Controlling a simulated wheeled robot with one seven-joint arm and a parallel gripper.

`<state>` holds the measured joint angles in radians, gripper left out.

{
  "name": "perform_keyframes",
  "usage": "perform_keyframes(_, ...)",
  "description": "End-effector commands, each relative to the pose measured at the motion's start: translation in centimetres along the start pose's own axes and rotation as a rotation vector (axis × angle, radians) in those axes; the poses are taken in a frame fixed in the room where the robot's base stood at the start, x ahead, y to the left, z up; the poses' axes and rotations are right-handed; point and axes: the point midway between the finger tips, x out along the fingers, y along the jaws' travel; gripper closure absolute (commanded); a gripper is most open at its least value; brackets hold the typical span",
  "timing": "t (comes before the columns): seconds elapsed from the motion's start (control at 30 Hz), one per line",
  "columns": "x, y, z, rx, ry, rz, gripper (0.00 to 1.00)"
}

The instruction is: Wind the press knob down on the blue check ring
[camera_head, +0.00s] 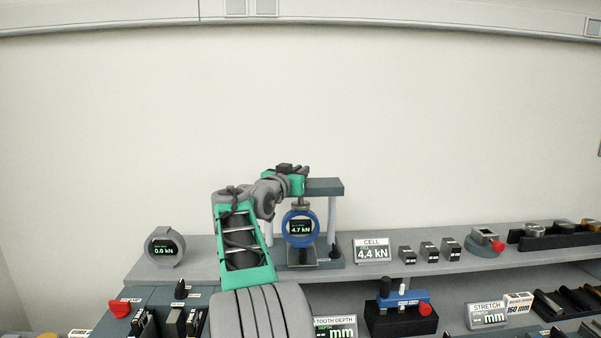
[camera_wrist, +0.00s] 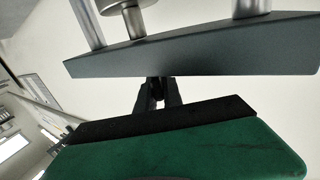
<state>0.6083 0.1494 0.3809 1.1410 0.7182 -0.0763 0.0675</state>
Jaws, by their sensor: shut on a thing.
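The blue check ring (camera_head: 300,242) stands upright in the press, and its display reads 4.7 kN. The press has a dark crossbeam (camera_head: 326,187) on pale columns; the beam also crosses the wrist view (camera_wrist: 200,47). A metal spindle (camera_wrist: 133,20) shows past the beam in the wrist view, and the ring sits under the spindle in the head view. My gripper (camera_head: 290,168) is at the top of the crossbeam, shut on the press knob. Its dark fingers (camera_wrist: 158,92) show against the beam in the wrist view. The knob itself is hidden by the fingers and beam.
A CELL display (camera_head: 372,251) right of the press reads 4.4 kN. A grey round gauge (camera_head: 165,247) at the left reads 0.0 kN. Several small dark blocks (camera_head: 429,251) stand further right on the shelf. The wall above is clear.

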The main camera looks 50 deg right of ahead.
Motion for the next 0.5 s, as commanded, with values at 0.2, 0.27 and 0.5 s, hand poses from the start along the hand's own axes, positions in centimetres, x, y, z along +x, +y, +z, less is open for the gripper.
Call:
perform_keyframes(0.2,0.04,-0.27,-0.29,-0.002,-0.002,0.128,1.00)
perform_keyframes(0.27,0.07,-0.21,-0.25,-0.002,-0.002,0.154,1.00)
perform_keyframes(0.5,0.10,-0.02,-0.05,-0.002,-0.001,0.215,1.00)
